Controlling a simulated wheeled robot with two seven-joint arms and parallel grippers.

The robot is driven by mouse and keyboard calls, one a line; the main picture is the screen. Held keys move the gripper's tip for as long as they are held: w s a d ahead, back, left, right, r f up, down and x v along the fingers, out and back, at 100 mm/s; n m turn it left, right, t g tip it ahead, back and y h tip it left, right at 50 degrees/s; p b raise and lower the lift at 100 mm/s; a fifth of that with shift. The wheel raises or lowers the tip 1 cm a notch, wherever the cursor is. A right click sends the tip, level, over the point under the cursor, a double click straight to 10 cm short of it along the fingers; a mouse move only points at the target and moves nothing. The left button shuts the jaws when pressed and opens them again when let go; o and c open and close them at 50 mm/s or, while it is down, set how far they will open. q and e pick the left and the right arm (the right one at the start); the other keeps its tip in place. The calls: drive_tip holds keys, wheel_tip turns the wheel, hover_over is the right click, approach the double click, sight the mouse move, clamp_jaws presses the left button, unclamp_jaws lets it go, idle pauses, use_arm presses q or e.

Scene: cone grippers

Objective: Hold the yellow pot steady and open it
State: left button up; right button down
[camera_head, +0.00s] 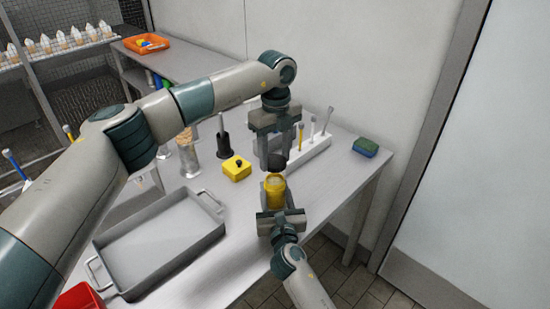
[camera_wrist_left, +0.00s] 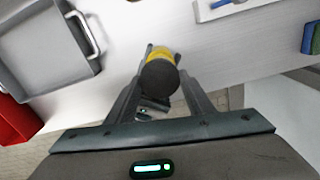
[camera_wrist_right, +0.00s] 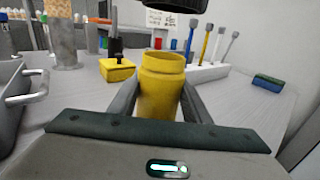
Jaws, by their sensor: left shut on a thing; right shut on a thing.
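The yellow pot (camera_head: 275,192) is upright near the table's edge in the head view, and its open mouth also shows in the right wrist view (camera_wrist_right: 162,85). My right gripper (camera_head: 278,208) is shut on the pot's body, one finger on each side. The black lid (camera_head: 277,160) is off the pot and held above its mouth, with a gap between them. My left gripper (camera_head: 276,163) points down and is shut on the lid. In the left wrist view the lid (camera_wrist_left: 158,78) lies between the fingers and hides most of the pot.
A white rack (camera_head: 310,152) with several upright brushes stands just behind the pot. A yellow block with a black knob (camera_head: 237,170) is to the left. A grey tray (camera_head: 160,245) fills the front left. A blue-green sponge (camera_head: 365,147) lies at the right corner.

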drive_tip(key=c, duration=0.9)
unclamp_jaws()
drive_tip(key=s, duration=0.4)
drive_tip(key=s+d, duration=0.1)
drive_tip(key=s, duration=0.7)
drive_tip(key=shift+d, duration=0.35)
drive_tip(key=shift+w, duration=0.1)
